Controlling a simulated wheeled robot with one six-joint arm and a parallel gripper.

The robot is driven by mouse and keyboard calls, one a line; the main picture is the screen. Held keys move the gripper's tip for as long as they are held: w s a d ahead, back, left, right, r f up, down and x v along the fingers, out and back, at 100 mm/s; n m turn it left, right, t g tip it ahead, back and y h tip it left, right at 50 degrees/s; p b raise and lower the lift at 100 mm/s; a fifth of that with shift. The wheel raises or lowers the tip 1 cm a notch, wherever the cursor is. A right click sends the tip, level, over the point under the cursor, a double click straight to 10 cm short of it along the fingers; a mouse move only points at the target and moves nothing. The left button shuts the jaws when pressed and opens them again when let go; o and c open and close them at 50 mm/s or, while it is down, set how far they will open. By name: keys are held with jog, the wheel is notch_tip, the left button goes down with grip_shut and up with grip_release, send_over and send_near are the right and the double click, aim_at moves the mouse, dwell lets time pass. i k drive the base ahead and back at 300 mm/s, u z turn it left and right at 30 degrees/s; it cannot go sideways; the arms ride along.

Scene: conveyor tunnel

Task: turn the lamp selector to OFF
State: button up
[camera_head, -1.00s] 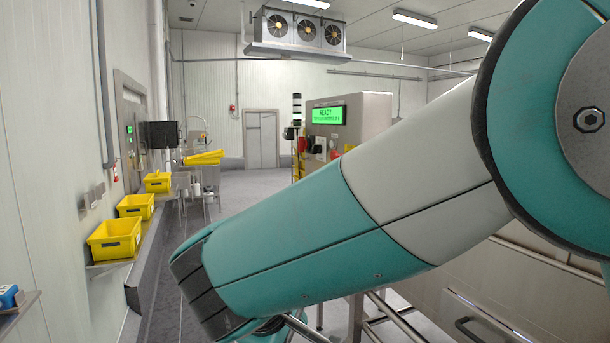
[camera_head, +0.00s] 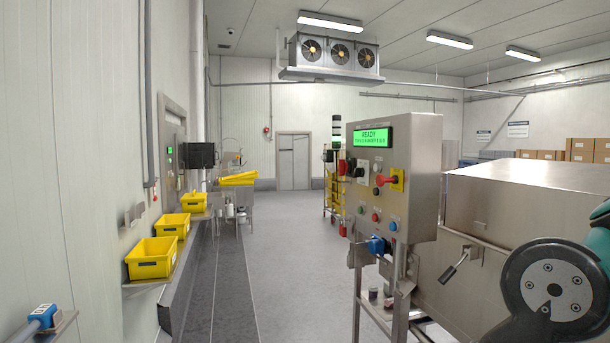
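A steel control cabinet (camera_head: 421,149) stands right of centre, with a green-lit display (camera_head: 373,137) reading READY. Its face carries a black knob (camera_head: 362,172) on a light plate, a red knob (camera_head: 343,167) left of it, and a red-handled switch (camera_head: 388,180) on a yellow plate. Several small round buttons sit lower down. The labels are too small to read, so I cannot tell which control is the lamp selector or where it points. My gripper is not in view; only part of my arm (camera_head: 555,287) shows at the lower right, apart from the panel in the picture.
A blue connector (camera_head: 377,246) sits under the panel. A large steel housing (camera_head: 535,210) with a lever handle (camera_head: 448,274) stands to the right. Yellow bins (camera_head: 152,258) line a shelf on the left wall. The floor (camera_head: 285,260) left of the cabinet is clear.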

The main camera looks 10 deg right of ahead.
aim_at(360, 172)
jog(key=u, duration=0.6)
jog(key=i, duration=2.1)
jog(key=z, duration=0.45)
